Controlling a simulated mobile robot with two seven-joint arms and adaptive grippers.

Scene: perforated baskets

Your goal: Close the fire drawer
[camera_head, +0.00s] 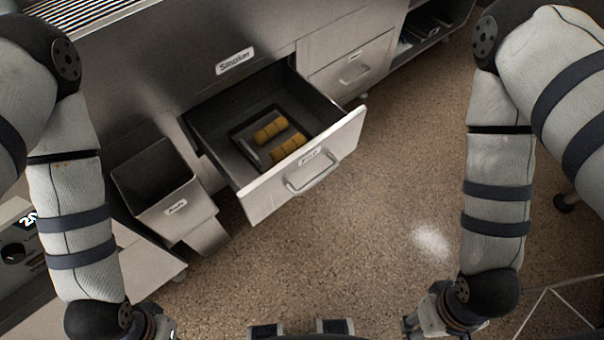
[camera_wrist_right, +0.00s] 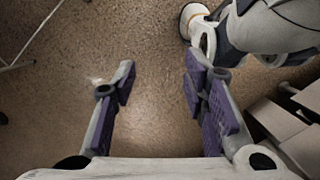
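The drawer (camera_head: 331,165) with a white front and a bar handle (camera_head: 311,177) is pulled out from under the steel counter in the head view. The small label on its front is too small to read surely. Inside lies a dark tray (camera_head: 246,135) holding yellow-brown rolls (camera_head: 279,135). My right gripper (camera_head: 424,322) is at the bottom of the head view, well apart from the drawer. Its fingers are spread and empty over the floor in the right wrist view (camera_wrist_right: 160,85). My left gripper (camera_head: 165,328) is mostly cut off at the bottom edge.
An open metal bin (camera_head: 170,192) stands left of the drawer. A shut drawer (camera_head: 352,68) is to its right, with an open shelf (camera_head: 427,32) beyond. The counter (camera_head: 175,60) is above. The speckled floor (camera_head: 390,190) in front is free.

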